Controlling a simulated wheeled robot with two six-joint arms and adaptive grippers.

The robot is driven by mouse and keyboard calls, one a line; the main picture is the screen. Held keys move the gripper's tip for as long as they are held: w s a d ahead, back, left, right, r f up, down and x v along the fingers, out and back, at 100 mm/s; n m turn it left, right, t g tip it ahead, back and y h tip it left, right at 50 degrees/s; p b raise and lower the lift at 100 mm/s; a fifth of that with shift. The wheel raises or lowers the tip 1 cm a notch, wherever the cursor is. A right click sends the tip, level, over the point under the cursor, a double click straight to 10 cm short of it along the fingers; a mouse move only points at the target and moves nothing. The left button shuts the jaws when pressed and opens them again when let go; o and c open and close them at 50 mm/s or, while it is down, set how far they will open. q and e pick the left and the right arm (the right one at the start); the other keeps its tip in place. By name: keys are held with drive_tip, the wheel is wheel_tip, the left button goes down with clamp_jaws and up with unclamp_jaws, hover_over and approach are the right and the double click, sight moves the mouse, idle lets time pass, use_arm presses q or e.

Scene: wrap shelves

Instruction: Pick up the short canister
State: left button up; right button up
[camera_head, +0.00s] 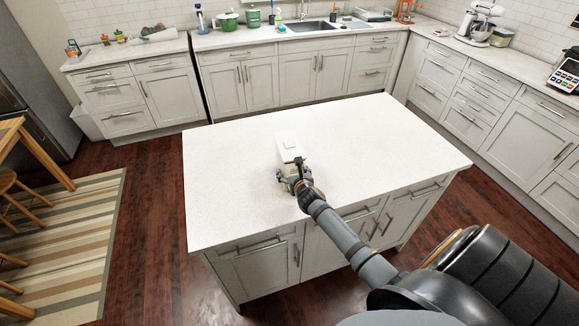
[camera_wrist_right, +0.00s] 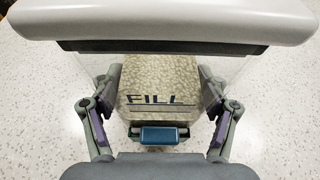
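The short canister (camera_head: 289,147) is a pale box-like container with a white lid. It is at the middle of the white island, and I cannot tell if it rests on the top. In the right wrist view the canister (camera_wrist_right: 160,85) has clear walls, beige contents and a "FILL" mark. My right gripper (camera_head: 293,181) is low at its near side. In the wrist view its fingers (camera_wrist_right: 160,88) lie on either side of the body, below the lid. The fingertips appear close to the walls; contact is unclear. My left gripper is not in view.
The island top (camera_head: 380,140) is otherwise bare around the canister. Counters with a sink (camera_head: 313,26), green pots (camera_head: 228,21), a stand mixer (camera_head: 478,24) and a card terminal (camera_head: 566,75) line the back and right. A wooden table (camera_head: 10,130) stands at left.

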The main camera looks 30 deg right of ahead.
drive_tip(key=c, duration=1)
drive_tip(key=shift+w+r, duration=0.1)
drive_tip(key=shift+c, duration=0.2)
drive_tip(key=shift+r, duration=0.1)
drive_tip(key=shift+w+r, duration=0.1)
drive_tip(key=shift+r, duration=0.45)
drive_tip(key=s+r, duration=0.1)
drive_tip(key=r, duration=0.1)
drive_tip(key=s+r+b, duration=0.1)
drive_tip(key=s+r, duration=0.1)
drive_tip(key=r, duration=0.1)
drive_tip(key=s+a+r, duration=0.1)
drive_tip(key=s+r, duration=0.1)
drive_tip(key=shift+a+r, duration=0.1)
drive_tip(key=shift+r, duration=0.25)
drive_tip(key=v, duration=1)
drive_tip(key=shift+d+b, duration=0.3)
